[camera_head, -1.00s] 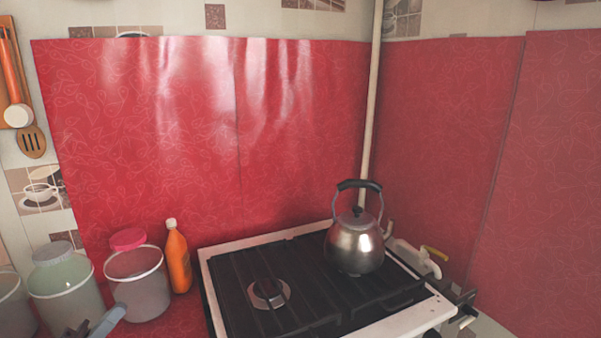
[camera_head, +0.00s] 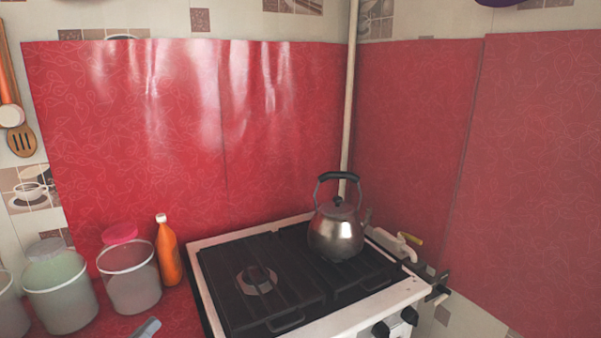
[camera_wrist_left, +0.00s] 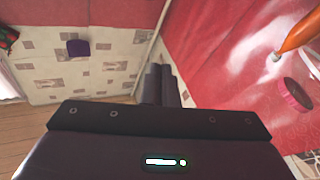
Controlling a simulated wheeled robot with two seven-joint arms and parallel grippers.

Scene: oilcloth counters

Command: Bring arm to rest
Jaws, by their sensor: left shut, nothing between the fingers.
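A small grey-blue part of my left arm (camera_head: 146,328) shows at the bottom edge of the head view, over the red counter in front of the jars. My left gripper (camera_wrist_left: 163,84) shows in the left wrist view as two dark fingers close together. It is shut and holds nothing. Most of the left arm is outside the head view. My right gripper and arm are in neither view.
A steel kettle (camera_head: 336,232) stands on the stove (camera_head: 340,328). An orange bottle (camera_head: 168,252) and several lidded jars, one with a pink lid (camera_head: 120,233), stand left of it. Red oilcloth covers the wall (camera_head: 150,130). The wrist view shows wooden floor (camera_wrist_left: 22,122).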

